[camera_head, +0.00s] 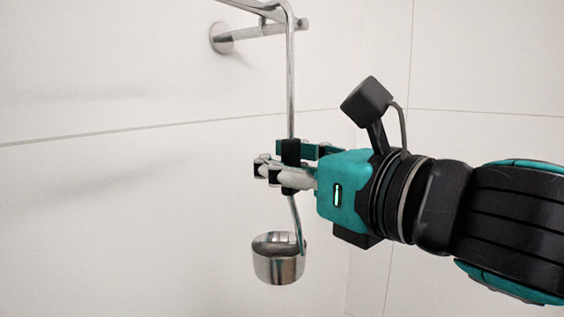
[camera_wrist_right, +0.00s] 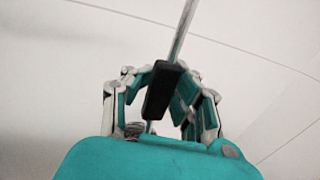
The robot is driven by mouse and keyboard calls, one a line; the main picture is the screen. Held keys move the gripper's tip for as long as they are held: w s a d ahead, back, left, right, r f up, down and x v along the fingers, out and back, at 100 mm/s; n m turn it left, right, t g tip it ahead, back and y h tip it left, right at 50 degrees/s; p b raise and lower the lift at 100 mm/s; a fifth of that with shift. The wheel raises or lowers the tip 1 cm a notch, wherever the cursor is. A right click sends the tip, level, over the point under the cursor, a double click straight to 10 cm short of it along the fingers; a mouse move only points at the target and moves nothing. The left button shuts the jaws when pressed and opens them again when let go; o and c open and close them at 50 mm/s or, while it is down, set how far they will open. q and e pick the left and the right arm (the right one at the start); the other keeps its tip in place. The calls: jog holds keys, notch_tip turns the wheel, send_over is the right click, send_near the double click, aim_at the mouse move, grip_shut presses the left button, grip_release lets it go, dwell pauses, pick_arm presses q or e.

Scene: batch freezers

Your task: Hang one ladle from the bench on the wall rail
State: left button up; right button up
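A steel ladle (camera_head: 291,85) hangs upright in the head view, its bowl (camera_head: 279,262) at the bottom and its hooked top at the wall rail (camera_head: 262,31). The hook reaches up over the rail at the top edge of the picture; whether it bears on the rail I cannot tell. My right gripper (camera_head: 285,165) is shut on the ladle's handle at about mid-length, coming in from the right. In the right wrist view the handle (camera_wrist_right: 183,32) runs up from between the fingers (camera_wrist_right: 162,90). My left gripper is not in view.
The rail's round wall mount (camera_head: 221,38) is fixed to a white tiled wall (camera_head: 120,200). The wall is bare left of the ladle and below the rail. No bench shows.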

jog(key=shift+o, duration=1.3)
